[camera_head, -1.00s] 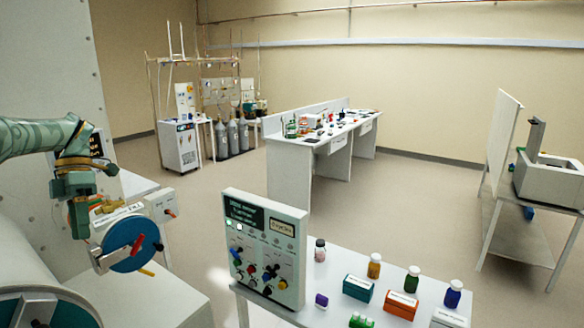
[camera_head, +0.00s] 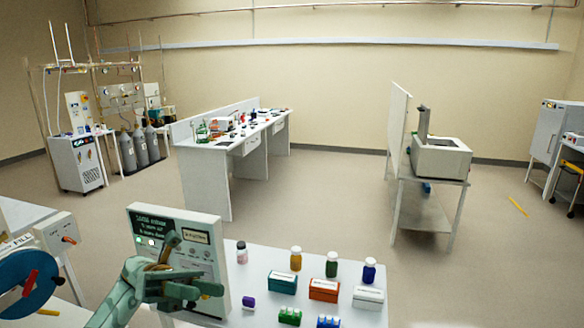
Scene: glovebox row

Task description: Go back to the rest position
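My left gripper (camera_head: 200,291) shows at the lower middle left, in front of the control panel (camera_head: 188,232) with its dark display and knobs. The fingers point to the right and hold nothing that I can see; whether they are parted I cannot tell. The arm hides part of the panel's lower half. My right gripper is not in view.
A white table (camera_head: 265,262) holds several bottles and small boxes, among them an orange box (camera_head: 323,290). A blue round port cover (camera_head: 24,281) is at the lower left. A long bench (camera_head: 205,165) stands behind. Open floor (camera_head: 320,200) lies between bench and right-hand stand (camera_head: 428,200).

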